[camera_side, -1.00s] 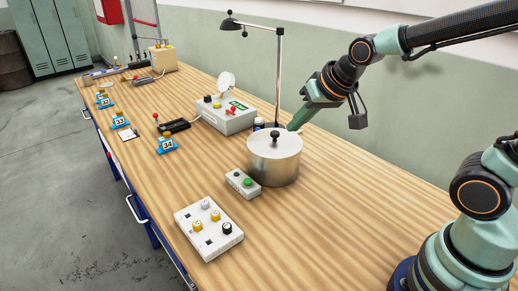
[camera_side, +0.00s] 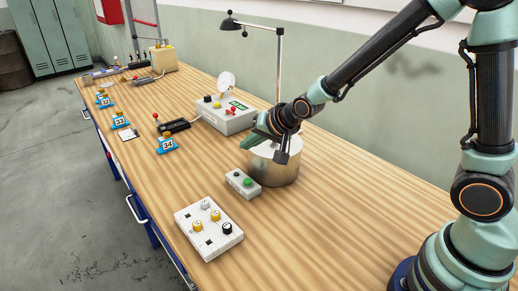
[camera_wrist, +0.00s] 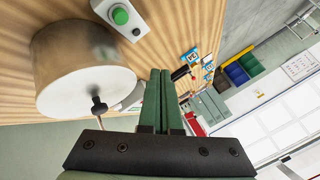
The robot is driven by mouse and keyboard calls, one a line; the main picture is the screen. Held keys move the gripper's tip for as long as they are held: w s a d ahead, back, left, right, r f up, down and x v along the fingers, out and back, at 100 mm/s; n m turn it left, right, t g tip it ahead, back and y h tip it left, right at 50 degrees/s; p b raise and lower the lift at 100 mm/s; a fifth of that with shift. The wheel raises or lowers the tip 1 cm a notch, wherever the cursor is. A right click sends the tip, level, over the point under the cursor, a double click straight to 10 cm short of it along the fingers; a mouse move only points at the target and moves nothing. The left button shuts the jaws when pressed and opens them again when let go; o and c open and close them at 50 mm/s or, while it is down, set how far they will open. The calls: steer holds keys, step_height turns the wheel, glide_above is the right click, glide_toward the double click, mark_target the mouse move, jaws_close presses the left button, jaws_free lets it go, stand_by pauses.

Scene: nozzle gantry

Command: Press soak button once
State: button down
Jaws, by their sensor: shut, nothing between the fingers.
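A small grey box (camera_side: 242,191) stands beside the metal pot, with a green button (camera_side: 247,182) and a smaller dark button (camera_side: 236,173) on top. No label on them is readable, so I cannot tell which is the soak button. The box (camera_wrist: 104,10) and green button (camera_wrist: 120,16) also show at the top of the wrist view. My gripper (camera_side: 245,144) is shut and empty, with its green fingers pointing left past the pot's top. It is above and behind the box, apart from both buttons. In the wrist view the shut fingertips (camera_wrist: 160,72) point at open space.
The metal pot (camera_side: 277,174) stands close to the box; my gripper hides much of its lid, whose knob (camera_wrist: 98,104) shows in the wrist view. A white panel with knobs (camera_side: 209,228) lies in front. A console (camera_side: 226,117) and lamp (camera_side: 280,60) stand behind.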

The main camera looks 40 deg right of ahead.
steer(key=shift+f, duration=4.4)
steer(key=shift+d+f, duration=0.1)
steer(key=shift+f, duration=0.3)
steer(key=shift+f, duration=0.45)
steer(key=shift+r, duration=0.85)
steer(key=shift+r, duration=2.5)
